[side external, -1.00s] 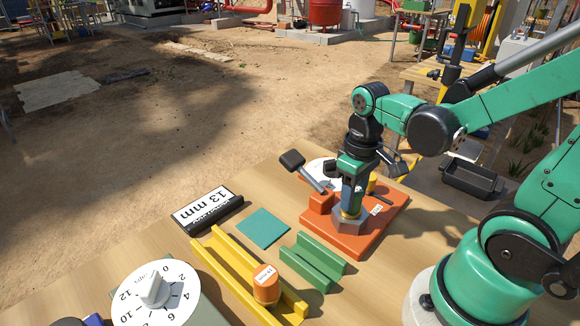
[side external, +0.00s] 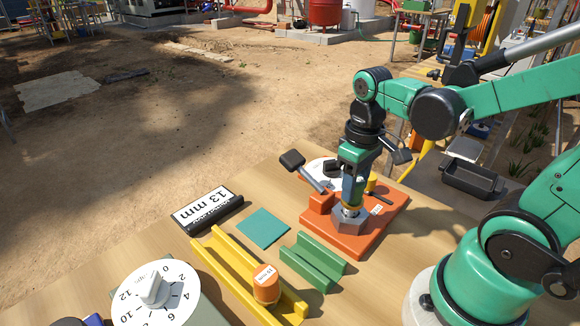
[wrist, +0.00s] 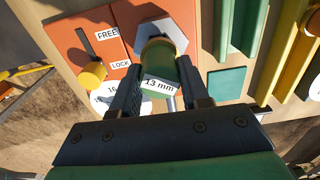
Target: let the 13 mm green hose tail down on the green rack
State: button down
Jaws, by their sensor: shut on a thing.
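My gripper (side external: 354,188) is shut on the green hose tail, whose "13 mm" label (wrist: 158,87) shows between the fingers in the wrist view. The tail is upright, its brass-coloured collar (side external: 351,208) just above the grey hex seat (side external: 348,222) on the orange fixture (side external: 368,237). A bit of silver shows below the collar; whether the lower end is still inside the seat is hard to tell. The green rack (side external: 313,262) lies on the table left of and nearer than the fixture, its channel empty. It also shows in the wrist view (wrist: 243,25).
A yellow rack (side external: 222,262) beside the green one holds an orange tail (side external: 266,285). A flat teal square (side external: 263,228), a "13 mm" sign (side external: 206,208) and a white dial (side external: 155,297) are farther left. A black-ended lever (side external: 293,161) sticks up at the fixture.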

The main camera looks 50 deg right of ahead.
jog(key=shift+r, duration=2.1)
jog(key=c, duration=1.3)
grip_release()
grip_shut()
